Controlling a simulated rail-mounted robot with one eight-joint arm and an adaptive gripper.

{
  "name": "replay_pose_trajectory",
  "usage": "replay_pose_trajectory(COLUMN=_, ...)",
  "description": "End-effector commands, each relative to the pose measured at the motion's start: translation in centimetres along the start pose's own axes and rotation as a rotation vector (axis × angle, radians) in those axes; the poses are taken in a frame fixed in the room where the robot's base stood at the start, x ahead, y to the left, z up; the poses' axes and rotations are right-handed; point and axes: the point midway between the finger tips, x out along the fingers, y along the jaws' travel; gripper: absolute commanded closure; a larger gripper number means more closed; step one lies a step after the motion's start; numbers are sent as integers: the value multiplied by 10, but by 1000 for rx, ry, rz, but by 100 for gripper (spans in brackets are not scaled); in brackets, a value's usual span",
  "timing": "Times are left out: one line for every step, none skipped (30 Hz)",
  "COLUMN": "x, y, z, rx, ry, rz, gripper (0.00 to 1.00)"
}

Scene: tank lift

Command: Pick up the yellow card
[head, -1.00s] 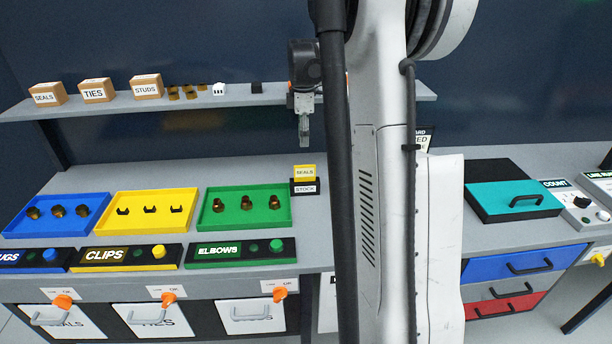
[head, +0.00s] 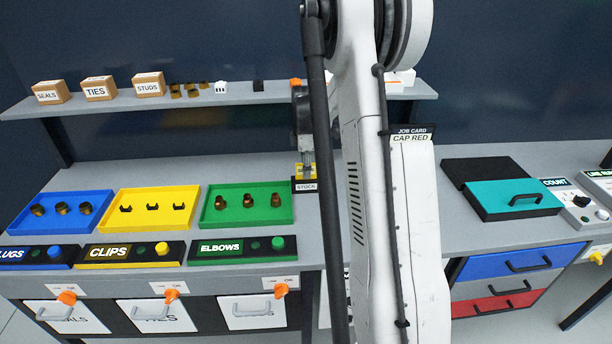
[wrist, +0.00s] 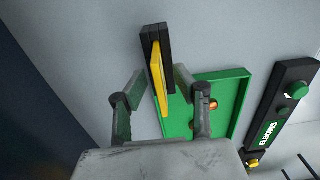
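The yellow card (wrist: 159,88) stands in a black holder (wrist: 168,62) labelled STOCK, which also shows in the head view (head: 305,186). In the head view the gripper covers the middle of the card, and yellow shows on both sides. My gripper (wrist: 159,84) is open, pointing down at the card. In the wrist view one finger is left of the card and the other right of it, with a gap on the left; contact on the right is unclear.
The green tray (head: 287,221) with several elbows is just left of the holder. Yellow and blue trays lie further left. A shelf (head: 190,103) with boxes and small parts runs behind. A JOB CARD sign (head: 412,134) and teal-lidded case (head: 490,204) are to the right.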

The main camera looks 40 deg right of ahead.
Motion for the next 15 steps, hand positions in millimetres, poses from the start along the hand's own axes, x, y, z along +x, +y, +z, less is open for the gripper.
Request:
replay_pose_trajectory(x=4, y=0, z=0, rx=0, ry=0, rz=0, gripper=71)
replay_pose_trajectory(x=6, y=0, z=0, rx=0, ry=0, rz=0, gripper=71)
replay_pose_trajectory(x=7, y=0, z=0, rx=0, ry=0, rz=0, gripper=71)
replay_pose_trajectory(x=7, y=0, z=0, rx=0, ry=0, rz=0, gripper=71)
replay_pose_trajectory(x=8, y=0, z=0, rx=0, ry=0, rz=0, gripper=71)
replay_pose_trajectory(x=8, y=0, z=0, rx=0, ry=0, rz=0, gripper=71)
replay_pose_trajectory(x=8, y=0, z=0, rx=0, ry=0, rz=0, gripper=71)
replay_pose_trajectory(x=8, y=0, z=0, rx=0, ry=0, rz=0, gripper=71)
replay_pose_trajectory(x=8, y=0, z=0, rx=0, ry=0, rz=0, gripper=71)
replay_pose_trajectory(x=8, y=0, z=0, rx=0, ry=0, rz=0, gripper=73)
replay_pose_trajectory(x=8, y=0, z=0, rx=0, ry=0, rz=0, gripper=77)
replay_pose_trajectory(x=8, y=0, z=0, rx=0, ry=0, rz=0, gripper=82)
replay_pose_trajectory(x=8, y=0, z=0, rx=0, ry=0, rz=0, gripper=86)
replay_pose_trajectory(x=8, y=0, z=0, rx=0, ry=0, rz=0, gripper=90)
replay_pose_trajectory(x=8, y=0, z=0, rx=0, ry=0, rz=0, gripper=95)
